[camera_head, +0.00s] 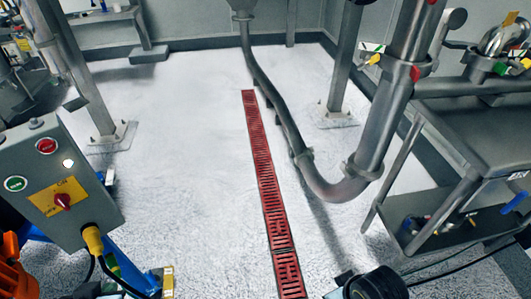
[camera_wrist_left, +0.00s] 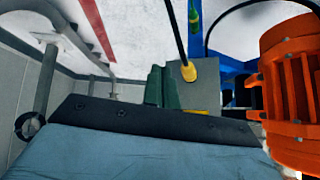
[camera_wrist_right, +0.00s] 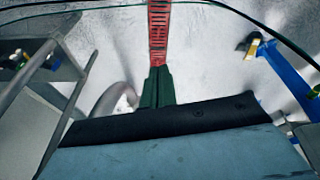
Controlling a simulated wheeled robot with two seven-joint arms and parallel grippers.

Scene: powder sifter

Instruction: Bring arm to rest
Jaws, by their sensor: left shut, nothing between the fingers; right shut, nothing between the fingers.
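My left gripper (camera_wrist_left: 161,74) shows in the left wrist view as two dark green fingers pressed together, shut and empty. A grey control box (camera_wrist_left: 205,85) with a yellow cable gland lies beyond its fingertips; I cannot tell the gap. My right gripper (camera_wrist_right: 155,76) shows in the right wrist view, also with its green fingers together and nothing between them. It points over the pale floor in line with the red drain grate (camera_wrist_right: 158,25). In the head view, the grippers cannot be made out clearly at the bottom edge.
The control box (camera_head: 58,185) with buttons and a red switch stands at the left in the head view. An orange motor (camera_wrist_left: 290,85) is close on the left gripper's right. A steel pipe (camera_head: 375,140) and a metal table (camera_head: 470,130) stand at right.

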